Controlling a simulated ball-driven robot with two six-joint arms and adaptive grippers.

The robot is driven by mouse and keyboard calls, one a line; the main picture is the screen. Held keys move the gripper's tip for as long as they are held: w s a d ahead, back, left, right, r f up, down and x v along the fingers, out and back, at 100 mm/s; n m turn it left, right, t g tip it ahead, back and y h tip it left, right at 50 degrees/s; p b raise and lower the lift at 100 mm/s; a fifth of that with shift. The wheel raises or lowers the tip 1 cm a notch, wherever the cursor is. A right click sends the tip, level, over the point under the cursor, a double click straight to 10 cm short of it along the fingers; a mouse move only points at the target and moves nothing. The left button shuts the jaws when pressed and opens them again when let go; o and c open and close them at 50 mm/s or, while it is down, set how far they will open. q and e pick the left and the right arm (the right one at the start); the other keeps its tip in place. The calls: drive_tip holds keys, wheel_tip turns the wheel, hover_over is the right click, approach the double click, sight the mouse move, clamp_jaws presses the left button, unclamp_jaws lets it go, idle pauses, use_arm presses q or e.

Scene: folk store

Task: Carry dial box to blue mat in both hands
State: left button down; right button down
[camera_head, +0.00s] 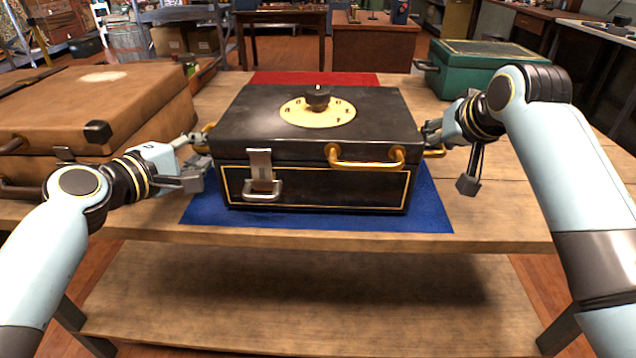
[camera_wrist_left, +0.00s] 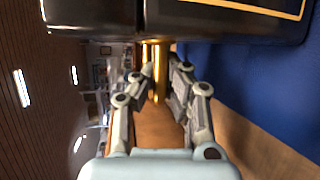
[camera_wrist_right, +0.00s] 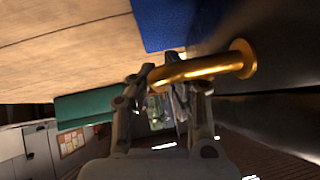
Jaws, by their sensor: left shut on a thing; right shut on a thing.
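The dial box (camera_head: 290,186) is black with gold trim and a round brass dial plate (camera_head: 335,112) on its lid. It sits level over the blue mat (camera_head: 330,220), which shows in front of it and at its right side; I cannot tell whether a small gap is left beneath it. My left gripper (camera_head: 200,152) is shut on the brass handle (camera_wrist_left: 157,80) at the box's left side. My right gripper (camera_head: 434,136) is shut on the brass handle (camera_wrist_right: 200,68) at its right side. The lid is closed.
A brown suitcase (camera_head: 95,92) stands close on the left, near my left arm. A green case (camera_head: 480,65) stands at the back right. A red mat (camera_head: 315,78) lies behind the box. The wooden table (camera_head: 500,205) is bare at the front right.

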use_arm(q)
drive_tip(key=shift+a+f, duration=0.15)
drive_tip(key=shift+f, duration=0.3)
use_arm(e)
drive_tip(key=shift+d+f, duration=0.2)
drive_tip(key=shift+f, duration=0.25)
use_arm(q)
drive_tip(key=c, duration=1.8)
unclamp_jaws()
drive_tip(key=shift+r, duration=0.15)
use_arm(e)
drive_tip(key=c, duration=1.7)
unclamp_jaws()
drive_tip(key=shift+r, duration=0.1)
use_arm(q)
drive_tip(key=o, duration=0.3)
use_arm(e)
drive_tip(key=o, duration=0.3)
drive_tip(key=shift+a, duration=0.1)
drive_tip(key=shift+a, duration=0.1)
drive_tip(key=shift+s+r, duration=0.15)
drive_tip(key=shift+r, duration=0.05)
use_arm(q)
drive_tip(key=v, duration=1.2)
use_arm(e)
drive_tip(key=v, duration=1.1)
drive_tip(key=shift+s+r, duration=0.2)
drive_tip(key=shift+s, duration=0.05)
